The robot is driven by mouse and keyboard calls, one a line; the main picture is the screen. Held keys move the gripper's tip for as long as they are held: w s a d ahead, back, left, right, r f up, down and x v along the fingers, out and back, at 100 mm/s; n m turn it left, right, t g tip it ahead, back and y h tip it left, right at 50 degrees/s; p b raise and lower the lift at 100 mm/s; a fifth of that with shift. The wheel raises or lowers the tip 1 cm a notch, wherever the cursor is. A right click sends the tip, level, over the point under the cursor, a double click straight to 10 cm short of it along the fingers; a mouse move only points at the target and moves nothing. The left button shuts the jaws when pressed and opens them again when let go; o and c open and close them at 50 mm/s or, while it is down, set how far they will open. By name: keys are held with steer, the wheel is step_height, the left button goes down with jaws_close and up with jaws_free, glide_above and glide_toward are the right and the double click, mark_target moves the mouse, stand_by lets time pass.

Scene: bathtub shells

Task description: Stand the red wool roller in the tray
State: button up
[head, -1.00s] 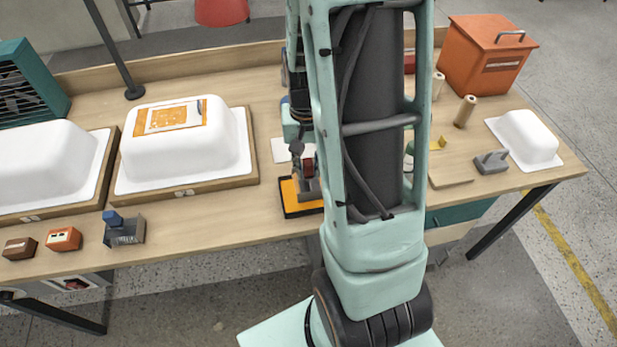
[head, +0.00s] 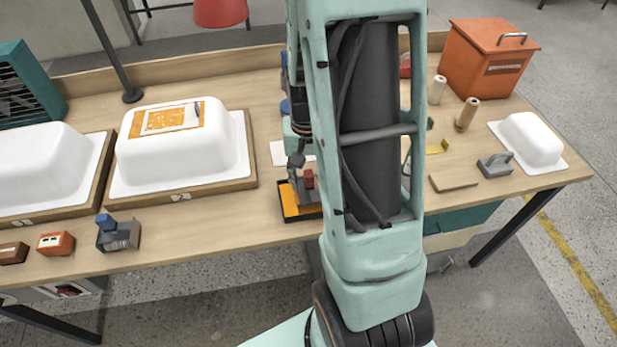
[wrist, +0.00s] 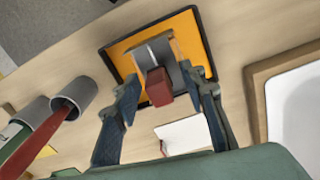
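The red wool roller (wrist: 158,86), a grey body with a red block on top, stands inside the tray (wrist: 202,22). The tray is orange with a black rim and also shows in the head view (head: 288,205), near the table's front edge. The roller (head: 309,179) looks roughly upright there. My gripper (wrist: 160,78) is over the tray, one finger on each side of the red block. Gaps show between the fingers and the block, so it looks open. Whether the fingertips touch the grey body is hard to tell. My arm hides part of the table behind the tray.
White tub shells (head: 225,150) on wooden boards stand left. A blue-topped grey tool (head: 120,233) and an orange box (head: 56,241) lie along the front edge. Grey cylinders (wrist: 74,97) lie left in the wrist view. A flat board (head: 453,183) lies right.

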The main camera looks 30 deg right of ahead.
step_height(320, 180, up, 12)
steer(key=p, duration=0.1)
steer(key=shift+a+r, duration=0.15)
steer(key=shift+r, duration=0.05)
steer(key=shift+w, duration=0.1)
stand_by(0.6)
